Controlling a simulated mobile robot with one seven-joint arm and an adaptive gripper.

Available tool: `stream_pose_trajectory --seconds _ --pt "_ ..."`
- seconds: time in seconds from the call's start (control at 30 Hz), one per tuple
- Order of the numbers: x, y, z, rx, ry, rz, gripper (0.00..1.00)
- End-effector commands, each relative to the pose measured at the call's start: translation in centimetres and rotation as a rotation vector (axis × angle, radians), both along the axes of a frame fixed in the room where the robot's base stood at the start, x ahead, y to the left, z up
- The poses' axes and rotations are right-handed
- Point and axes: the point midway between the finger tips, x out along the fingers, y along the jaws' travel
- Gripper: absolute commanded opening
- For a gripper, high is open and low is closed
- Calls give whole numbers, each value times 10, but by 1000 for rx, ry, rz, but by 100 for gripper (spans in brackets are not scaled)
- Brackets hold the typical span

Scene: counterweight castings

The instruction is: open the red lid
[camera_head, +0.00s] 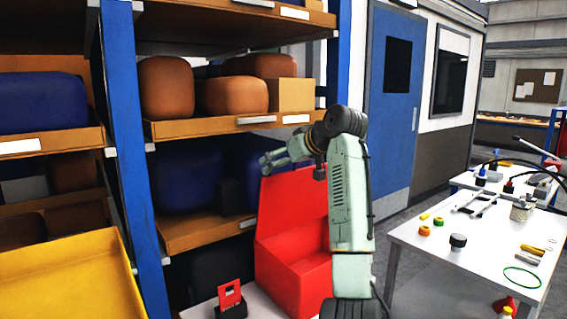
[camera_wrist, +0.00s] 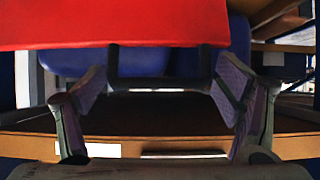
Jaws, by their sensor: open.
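The red lid (camera_head: 291,203) stands raised, roughly upright, at the back of a red box (camera_head: 280,280) in the head view. My arm hides the right part of the lid and box. My gripper (camera_head: 271,161) is at the lid's upper left edge, pointing left towards the shelves. In the wrist view, a broad red surface, seemingly the lid (camera_wrist: 110,22), fills the upper left. Whether a finger touches the lid cannot be told.
A blue-posted shelf (camera_head: 128,130) with brown and blue rounded castings stands close behind the gripper. A yellow bin (camera_head: 70,280) is at lower left. A white table (camera_head: 440,265) with small parts is at right. A small red-and-black item (camera_head: 230,300) stands in front of the box.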

Motion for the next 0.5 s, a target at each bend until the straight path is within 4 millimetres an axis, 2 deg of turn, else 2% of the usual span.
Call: stream_pose_trajectory --seconds 0.27,0.5 --pt "-8 -7 7 1 -1 -1 84" --pt "-42 -31 32 0 -4 -1 84"
